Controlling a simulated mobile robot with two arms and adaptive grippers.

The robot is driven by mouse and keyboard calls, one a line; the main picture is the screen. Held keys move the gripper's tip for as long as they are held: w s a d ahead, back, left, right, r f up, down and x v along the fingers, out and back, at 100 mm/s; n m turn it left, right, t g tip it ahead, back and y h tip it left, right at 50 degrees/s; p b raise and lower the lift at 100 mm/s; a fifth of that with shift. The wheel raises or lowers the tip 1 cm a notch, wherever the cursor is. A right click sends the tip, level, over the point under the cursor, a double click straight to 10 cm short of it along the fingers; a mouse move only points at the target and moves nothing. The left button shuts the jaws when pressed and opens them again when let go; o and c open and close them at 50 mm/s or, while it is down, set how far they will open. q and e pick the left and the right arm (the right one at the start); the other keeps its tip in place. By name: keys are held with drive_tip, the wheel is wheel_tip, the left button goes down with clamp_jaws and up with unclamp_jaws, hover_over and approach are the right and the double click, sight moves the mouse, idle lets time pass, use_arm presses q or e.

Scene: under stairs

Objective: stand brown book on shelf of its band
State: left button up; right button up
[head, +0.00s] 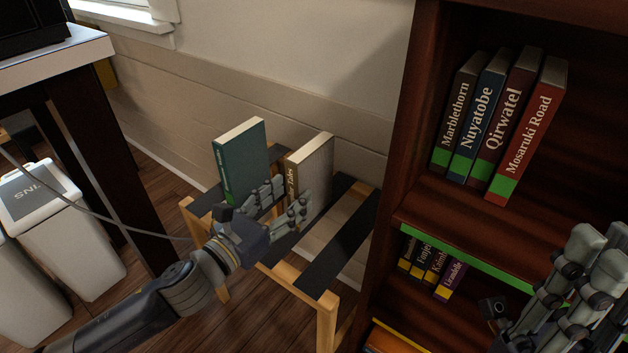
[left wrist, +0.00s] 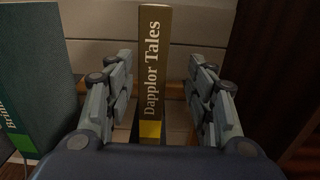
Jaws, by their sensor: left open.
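The brown book (head: 292,180), titled "Dapplor Tales", stands upright on a low wooden rack (head: 336,240). Its brown spine with a yellow band faces me in the left wrist view (left wrist: 154,70). My left gripper (head: 283,203) is open, its fingers on either side of the spine with visible gaps in the wrist view. The bookcase (head: 395,150) at right has an upper shelf with a green edge strip (head: 470,250) and a lower shelf with a yellow edge strip (head: 400,335). My right gripper (head: 585,270) is at lower right; its opening is unclear.
A green book (head: 240,160) stands left of the brown one on the rack. Green-banded books (head: 500,125) lean on the upper shelf. Several yellow-banded books (head: 432,262) stand on the lower shelf. A table (head: 75,50) and white bins (head: 60,225) are at left.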

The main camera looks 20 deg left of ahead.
sight(295, 192)
use_arm(q)
drive_tip(key=shift+x, duration=1.85)
drive_tip(key=w, duration=0.1)
drive_tip(key=w+b, duration=0.1)
drive_tip(key=w, duration=0.1)
drive_tip(key=w+f+b, duration=0.1)
drive_tip(key=shift+w+d, duration=0.15)
drive_tip(key=shift+d, duration=0.15)
drive_tip(key=shift+w+d+b, duration=0.2)
drive_tip(key=shift+w+b, duration=0.1)
drive_tip(key=shift+w, duration=0.1)
drive_tip(key=shift+c, duration=0.6)
clamp_jaws()
